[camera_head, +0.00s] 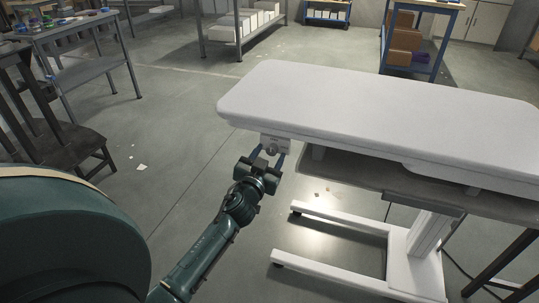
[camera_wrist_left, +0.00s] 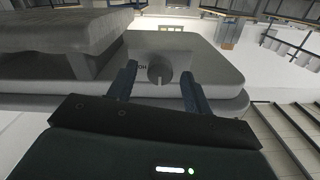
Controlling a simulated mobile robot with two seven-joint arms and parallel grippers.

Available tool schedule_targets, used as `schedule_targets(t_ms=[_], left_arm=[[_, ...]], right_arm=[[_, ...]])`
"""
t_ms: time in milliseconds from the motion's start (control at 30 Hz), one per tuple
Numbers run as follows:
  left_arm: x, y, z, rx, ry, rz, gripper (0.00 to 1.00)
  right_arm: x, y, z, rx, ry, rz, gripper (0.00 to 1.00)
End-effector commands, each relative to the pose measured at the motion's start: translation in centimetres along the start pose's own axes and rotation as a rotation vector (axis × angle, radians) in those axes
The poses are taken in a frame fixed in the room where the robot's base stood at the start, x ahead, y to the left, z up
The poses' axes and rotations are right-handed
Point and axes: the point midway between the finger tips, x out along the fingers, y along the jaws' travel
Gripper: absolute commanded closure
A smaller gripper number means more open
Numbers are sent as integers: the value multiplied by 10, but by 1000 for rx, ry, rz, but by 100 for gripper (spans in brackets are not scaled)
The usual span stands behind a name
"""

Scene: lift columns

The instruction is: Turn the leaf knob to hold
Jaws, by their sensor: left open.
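The leaf knob (camera_head: 271,149) is a small round grey knob on a light plate (camera_head: 284,143) under the near left end of the white tabletop (camera_head: 370,95). In the left wrist view the knob (camera_wrist_left: 157,72) has a raised grip bar that looks roughly upright. Dark lettering, partly hidden and seeming to begin "HO", is to its left. My left gripper (camera_head: 267,158) is open, with one finger on each side of the knob. Visible gaps separate the fingers from the knob in the wrist view. My right gripper is not in view.
The tabletop stands on a white column with a floor frame (camera_head: 340,222). A dark stool (camera_head: 75,140) and a workbench (camera_head: 75,30) are at the left. Shelving with boxes (camera_head: 405,38) is at the back. Floor left of the table is mostly clear.

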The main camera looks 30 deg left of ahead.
Motion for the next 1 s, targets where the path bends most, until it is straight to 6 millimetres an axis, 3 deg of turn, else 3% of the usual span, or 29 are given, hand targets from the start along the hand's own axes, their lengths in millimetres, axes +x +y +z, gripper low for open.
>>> schedule_targets(t_ms=[400, 933, 1000], left_arm=[[8, 0, 0, 1, 0, 0, 50], [8, 0, 0, 1, 0, 0, 94], [8, 0, 0, 2, 0, 0, 94]], right_arm=[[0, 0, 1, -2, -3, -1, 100], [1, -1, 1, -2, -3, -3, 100], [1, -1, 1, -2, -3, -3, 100]])
